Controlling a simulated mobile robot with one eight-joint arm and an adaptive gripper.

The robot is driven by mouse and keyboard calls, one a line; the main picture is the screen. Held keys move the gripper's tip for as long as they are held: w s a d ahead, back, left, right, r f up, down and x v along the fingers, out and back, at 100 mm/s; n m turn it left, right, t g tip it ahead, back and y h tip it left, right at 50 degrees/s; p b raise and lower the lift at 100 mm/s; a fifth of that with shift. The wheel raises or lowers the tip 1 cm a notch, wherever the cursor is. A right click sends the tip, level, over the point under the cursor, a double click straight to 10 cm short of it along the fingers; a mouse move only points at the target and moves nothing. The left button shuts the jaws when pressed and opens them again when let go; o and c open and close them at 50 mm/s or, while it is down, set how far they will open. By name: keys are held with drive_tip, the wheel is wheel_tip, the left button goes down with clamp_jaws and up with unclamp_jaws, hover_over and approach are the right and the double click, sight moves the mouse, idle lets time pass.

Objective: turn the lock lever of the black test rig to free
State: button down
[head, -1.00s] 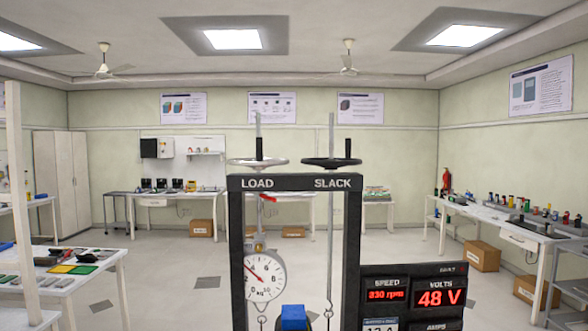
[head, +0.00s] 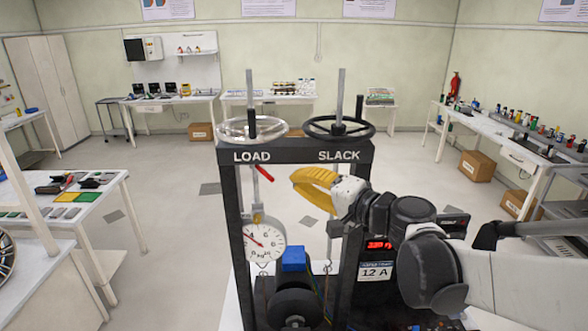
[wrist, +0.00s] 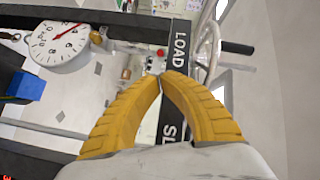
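The black test rig (head: 362,210) stands in front of me, with a crossbar marked LOAD and SLACK. A small red lever (head: 264,173) hangs at a slant under the LOAD side of the crossbar; I take it for the lock lever. In the wrist view a small red part (wrist: 161,53) shows just beyond the fingertips. My gripper (head: 296,178) has yellow fingers and is just under the crossbar, to the right of the red lever and apart from it. In the wrist view the fingertips (wrist: 161,76) meet with nothing visible between them.
A silver LOAD handwheel (head: 252,130) and a black SLACK handwheel (head: 338,128) sit above the crossbar. A round dial gauge (head: 264,241) hangs below the lever, near a blue block (head: 293,259).

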sight(264, 173)
drive_tip(key=x, duration=0.5)
drive_tip(key=shift+w+a+p, duration=0.2)
drive_tip(key=shift+w+p, duration=0.1)
drive_tip(key=shift+p, duration=0.05)
drive_tip(key=shift+s+a+m+t+h, duration=0.3)
drive_tip(key=shift+m+t+h, duration=0.1)
drive_tip(key=shift+m, duration=0.1)
drive_tip(key=shift+s+a+h, duration=0.1)
drive_tip(key=shift+h, duration=0.2)
